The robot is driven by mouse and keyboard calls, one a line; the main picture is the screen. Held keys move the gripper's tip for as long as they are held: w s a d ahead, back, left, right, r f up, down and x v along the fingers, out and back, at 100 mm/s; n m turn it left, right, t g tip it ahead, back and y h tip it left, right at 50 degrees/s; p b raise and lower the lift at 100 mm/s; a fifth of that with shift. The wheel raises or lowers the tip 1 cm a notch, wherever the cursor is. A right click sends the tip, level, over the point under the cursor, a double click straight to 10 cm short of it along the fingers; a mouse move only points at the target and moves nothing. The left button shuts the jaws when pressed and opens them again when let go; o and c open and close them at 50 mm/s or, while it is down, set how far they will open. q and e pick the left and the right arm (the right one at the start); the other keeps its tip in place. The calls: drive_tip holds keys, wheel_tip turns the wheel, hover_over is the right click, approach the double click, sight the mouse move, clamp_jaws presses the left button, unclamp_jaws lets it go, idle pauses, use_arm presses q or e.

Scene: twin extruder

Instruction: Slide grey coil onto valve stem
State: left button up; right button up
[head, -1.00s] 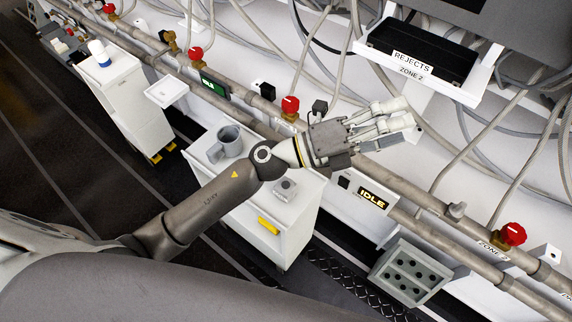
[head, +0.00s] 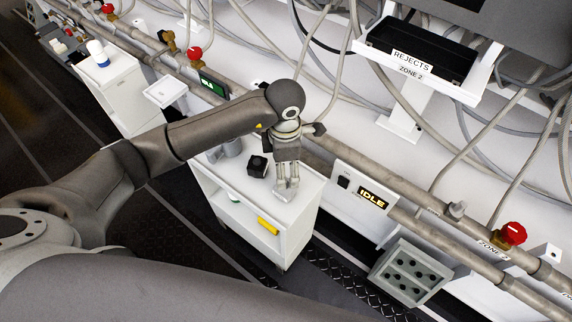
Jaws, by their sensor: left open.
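My left gripper (head: 288,184) points down over the right part of the white cart top (head: 313,178). It is open, and its fingers are at or just above the cart surface. The small grey coil on that part of the cart is now hidden behind the fingers, so I cannot tell whether they touch it. A black block (head: 258,166) stands on the cart just left of the gripper. The valve stem cannot be made out; my left arm covers the pipe stretch behind the cart. My right gripper is not in view.
A grey mug (head: 228,148) on the cart is partly hidden by my arm. A yellow item (head: 268,226) lies on the shelf below. An IDLE panel (head: 372,197), the pipes (head: 455,241) and a red-handled valve (head: 513,234) run to the right. A rejects tray (head: 420,48) is above.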

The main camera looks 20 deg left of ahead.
use_arm(q)
wheel_tip(320, 180, down, 9)
drive_tip(key=shift+f, duration=0.8)
drive_tip(key=c, duration=1.2)
drive_tip(key=shift+r+p, duration=0.85)
drive_tip(key=shift+r, duration=0.35)
drive_tip(key=shift+r+p, duration=0.8)
drive_tip(key=shift+r, duration=0.3)
drive_tip(key=shift+r, duration=0.1)
drive_tip(key=shift+r+p, duration=1.4)
drive_tip(key=shift+r, duration=0.55)
